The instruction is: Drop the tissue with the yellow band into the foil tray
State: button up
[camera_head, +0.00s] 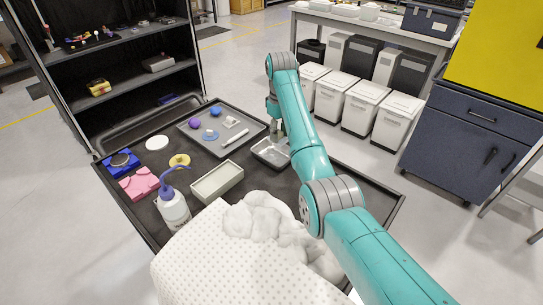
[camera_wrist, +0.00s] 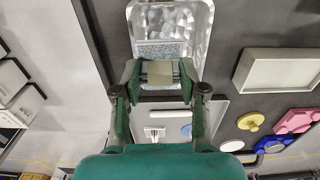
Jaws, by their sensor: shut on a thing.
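The foil tray (camera_head: 262,157) lies on the black table in the head view, beside my teal arm. In the wrist view the shiny tray (camera_wrist: 204,32) fills the top middle. My gripper (camera_wrist: 159,75) is shut on a small pale tissue with a dull yellow band (camera_wrist: 161,70), held crosswise between the fingertips. They overlap the near end of the tray in this view; the height above it is hard to tell. A bluish speckled patch shows just beyond the held tissue; I cannot tell whether it is inside the tray. In the head view my arm mostly hides the gripper.
An empty cream box (camera_head: 217,182), a wash bottle (camera_head: 173,207), a yellow disc (camera_head: 180,160) and a pink block (camera_head: 138,184) stand nearby. White fluffy material (camera_head: 262,221) lies at the front.

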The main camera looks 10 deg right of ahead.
aim_at(280, 139)
jog(key=shift+f, duration=2.15)
jog(key=o, duration=1.1)
jog(key=shift+d, duration=0.1)
jog(key=shift+r, duration=0.15)
notch_tip(280, 139, up, 7)
jog(key=shift+r, duration=0.15)
